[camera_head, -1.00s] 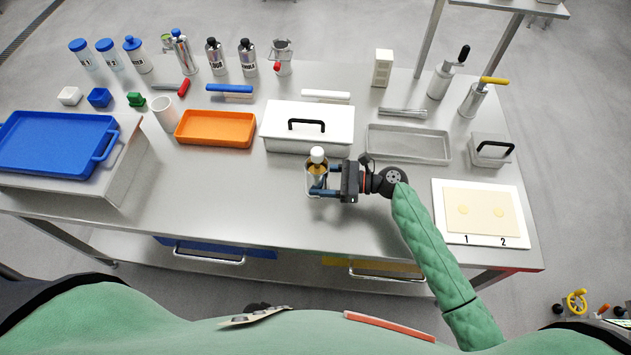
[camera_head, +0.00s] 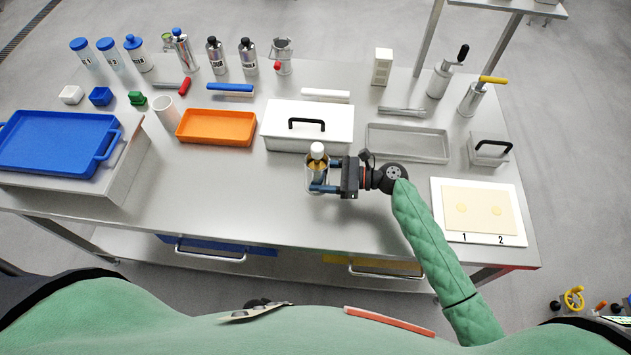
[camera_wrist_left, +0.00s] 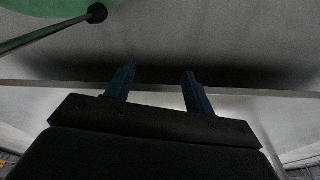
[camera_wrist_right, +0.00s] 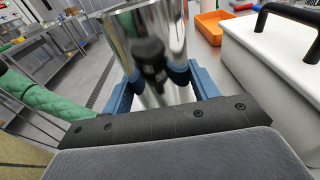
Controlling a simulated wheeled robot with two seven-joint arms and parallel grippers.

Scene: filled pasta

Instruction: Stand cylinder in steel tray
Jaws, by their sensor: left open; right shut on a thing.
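The cylinder (camera_head: 318,168) is shiny steel with a white top and amber reflections, and it looks upright over the front middle of the bench. My right gripper (camera_head: 314,188) is shut around it from the right. In the right wrist view, the mirror-like cylinder wall (camera_wrist_right: 150,40) fills the space between the fingers (camera_wrist_right: 158,85). I cannot tell whether its base touches the bench. The steel tray (camera_head: 408,155) is shallow, grey and empty, behind and to the right of the gripper. My left gripper (camera_wrist_left: 153,82) is open and empty in the left wrist view; the head view does not show it.
A white lidded box (camera_head: 308,138) with a black handle stands just behind the cylinder. An orange tray (camera_head: 216,140) lies to its left. A small lidded steel box (camera_head: 488,150) and a white board with dough (camera_head: 478,236) are at right. The front left bench surface is clear.

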